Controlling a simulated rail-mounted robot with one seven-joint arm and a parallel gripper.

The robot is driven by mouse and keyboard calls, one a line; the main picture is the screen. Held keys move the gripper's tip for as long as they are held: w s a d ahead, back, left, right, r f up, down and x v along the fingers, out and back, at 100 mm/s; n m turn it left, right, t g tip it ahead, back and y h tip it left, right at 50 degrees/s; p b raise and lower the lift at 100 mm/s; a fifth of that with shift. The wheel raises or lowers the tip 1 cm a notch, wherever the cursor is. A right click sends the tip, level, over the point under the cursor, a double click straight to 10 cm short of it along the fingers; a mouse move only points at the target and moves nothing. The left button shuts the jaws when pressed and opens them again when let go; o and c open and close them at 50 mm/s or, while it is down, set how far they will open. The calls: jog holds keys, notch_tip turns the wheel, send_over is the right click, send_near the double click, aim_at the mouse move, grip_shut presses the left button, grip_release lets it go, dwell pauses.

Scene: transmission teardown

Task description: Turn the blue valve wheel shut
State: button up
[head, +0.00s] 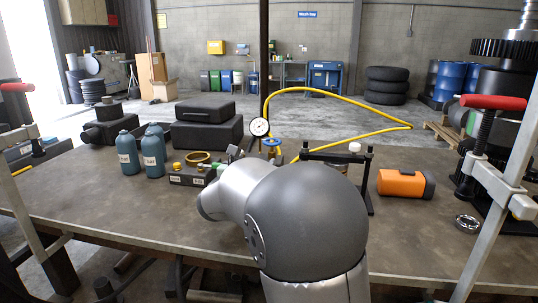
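The blue valve wheel (271,142) shows as a small blue piece on top of a yellow fitting, just behind my arm near the middle of the table. The pressure gauge (259,127) with a white face stands just to its left. The yellow hose (343,92) arcs up from this area and back to the right. My arm's large grey links cover the area in front of the wheel and the lower part of its fitting.
Blue bottles (152,152) and a dark block with brass fittings (188,174) stand to the left. Black cases (207,131) lie behind them. A black frame (369,180) and an orange cylinder (401,184) stand to the right. Red-handled clamps (493,102) flank the table.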

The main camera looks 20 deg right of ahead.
aim_at(271, 140)
jog(key=p+x, duration=0.2)
jog(key=x, duration=1.4)
jog(key=shift+w+f, duration=0.1)
jog(key=shift+w, duration=0.15)
jog(key=c, duration=1)
jog(key=r+m+g+h+p, duration=0.1)
jog(key=p, duration=0.3)
jog(key=shift+w+a, duration=0.1)
jog(key=m+g+h+p, duration=0.1)
jog(key=g+p, duration=0.1)
jog(key=m+g+h+p, duration=0.1)
jog(key=shift+f+m+g+h+p, duration=0.2)
jog(key=shift+m+g+h+p, duration=0.1)
jog(key=shift+m+g+p, duration=0.1)
jog(key=shift+f+m+g+h, duration=0.3)
jog(key=shift+g, duration=0.1)
